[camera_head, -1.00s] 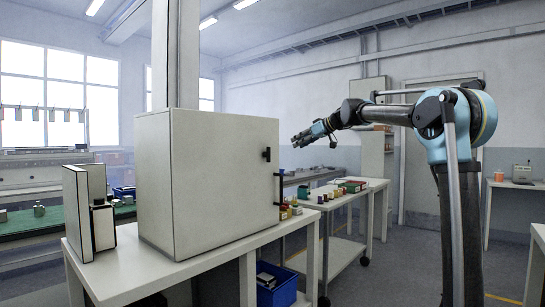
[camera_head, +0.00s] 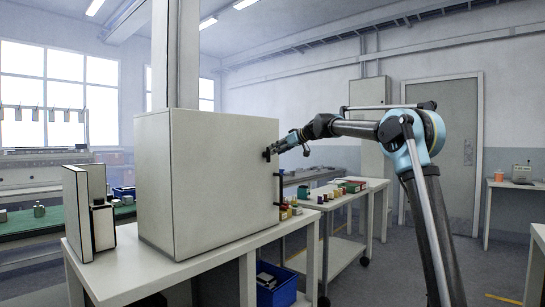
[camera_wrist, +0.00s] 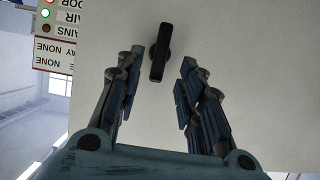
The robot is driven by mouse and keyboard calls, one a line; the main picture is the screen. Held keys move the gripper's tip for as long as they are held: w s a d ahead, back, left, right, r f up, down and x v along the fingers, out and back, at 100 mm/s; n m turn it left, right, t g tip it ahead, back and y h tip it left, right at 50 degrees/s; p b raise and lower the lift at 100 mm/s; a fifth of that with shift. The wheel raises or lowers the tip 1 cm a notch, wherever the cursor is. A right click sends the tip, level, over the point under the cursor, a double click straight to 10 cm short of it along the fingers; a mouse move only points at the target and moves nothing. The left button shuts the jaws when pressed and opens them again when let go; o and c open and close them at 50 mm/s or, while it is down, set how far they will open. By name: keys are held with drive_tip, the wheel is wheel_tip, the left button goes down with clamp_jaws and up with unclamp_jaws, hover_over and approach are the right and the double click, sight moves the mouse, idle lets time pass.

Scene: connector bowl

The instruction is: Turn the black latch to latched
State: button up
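The black latch (camera_wrist: 161,50) is a short black bar on the pale face of the grey-white cabinet (camera_head: 205,185). In the wrist view it runs roughly up and down, slightly tilted, just ahead of my fingers. In the head view the latch (camera_head: 267,155) shows at the cabinet's right edge, partly beside my fingertips. My gripper (camera_wrist: 157,72) is open, with one finger on each side of the latch's line and nothing held. The head view also shows my gripper (camera_head: 275,150) at the latch; I cannot tell whether it touches.
A black handle (camera_head: 279,188) sits below the latch on the cabinet. A panel with red, white and green labels (camera_wrist: 55,32) is at upper left in the wrist view. The cabinet stands on a white table (camera_head: 130,270); a cart with small items (camera_head: 340,200) is behind.

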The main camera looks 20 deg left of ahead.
sight(267, 154)
drive_tip(key=x, duration=0.5)
drive_tip(key=shift+w, duration=0.1)
